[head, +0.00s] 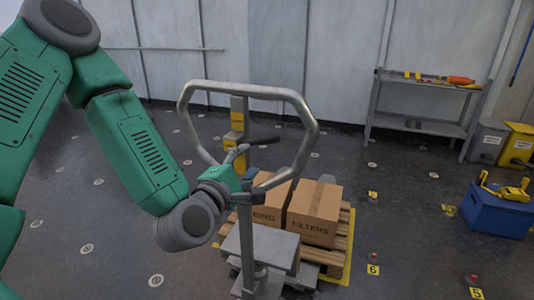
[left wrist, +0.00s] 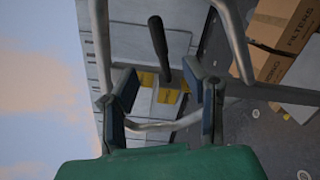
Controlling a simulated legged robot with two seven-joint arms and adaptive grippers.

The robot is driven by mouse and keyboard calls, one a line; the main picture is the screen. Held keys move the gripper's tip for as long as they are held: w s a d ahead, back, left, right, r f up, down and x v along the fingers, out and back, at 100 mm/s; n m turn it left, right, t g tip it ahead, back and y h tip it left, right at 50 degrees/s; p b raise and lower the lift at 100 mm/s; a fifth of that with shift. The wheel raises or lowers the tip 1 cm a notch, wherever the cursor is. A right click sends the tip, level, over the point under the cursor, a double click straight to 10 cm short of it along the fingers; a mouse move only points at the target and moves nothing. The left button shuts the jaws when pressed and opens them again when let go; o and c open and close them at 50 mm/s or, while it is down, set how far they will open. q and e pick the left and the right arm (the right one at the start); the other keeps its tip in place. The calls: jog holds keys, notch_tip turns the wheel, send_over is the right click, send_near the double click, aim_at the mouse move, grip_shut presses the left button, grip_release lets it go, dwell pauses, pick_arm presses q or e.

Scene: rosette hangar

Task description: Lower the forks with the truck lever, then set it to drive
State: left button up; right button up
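The pallet truck's grey handle loop (head: 247,88) stands upright in the middle of the head view. The lever (head: 262,141) has a black grip and sticks out to the right inside the loop. In the left wrist view the lever (left wrist: 158,42) shows beyond the fingertips, roughly between them. My left gripper (left wrist: 165,88) is open, with a clear gap between its fingers and nothing held. In the head view the left gripper (head: 240,178) is beside the loop's lower left part, just below the lever. The forks are hidden under the load. My right gripper is not in view.
A wooden pallet (head: 342,253) carries cardboard boxes (head: 314,210) behind the handle. A metal bench (head: 420,126) with tools stands at the back right. A blue toolbox (head: 497,213) sits on the right. Numbered yellow floor markers (head: 373,270) lie near the pallet. The floor at left is clear.

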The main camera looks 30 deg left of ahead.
aim_at(265, 142)
pick_arm(q)
jog(key=w+b, duration=0.1)
jog(key=w, duration=0.2)
jog(key=w+a+b, duration=0.1)
jog(key=w, duration=0.6)
jog(key=shift+w+a+b, duration=0.35)
jog(key=shift+a+b, duration=0.05)
jog(key=shift+w+d+r, duration=0.1)
jog(key=shift+w+d, duration=0.25)
jog(key=shift+w, duration=0.05)
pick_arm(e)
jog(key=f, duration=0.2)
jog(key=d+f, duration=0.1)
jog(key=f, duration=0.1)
pick_arm(q)
jog(key=shift+a, duration=0.15)
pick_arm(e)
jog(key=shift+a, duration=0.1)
pick_arm(q)
jog(key=shift+a, duration=0.3)
grip_shut()
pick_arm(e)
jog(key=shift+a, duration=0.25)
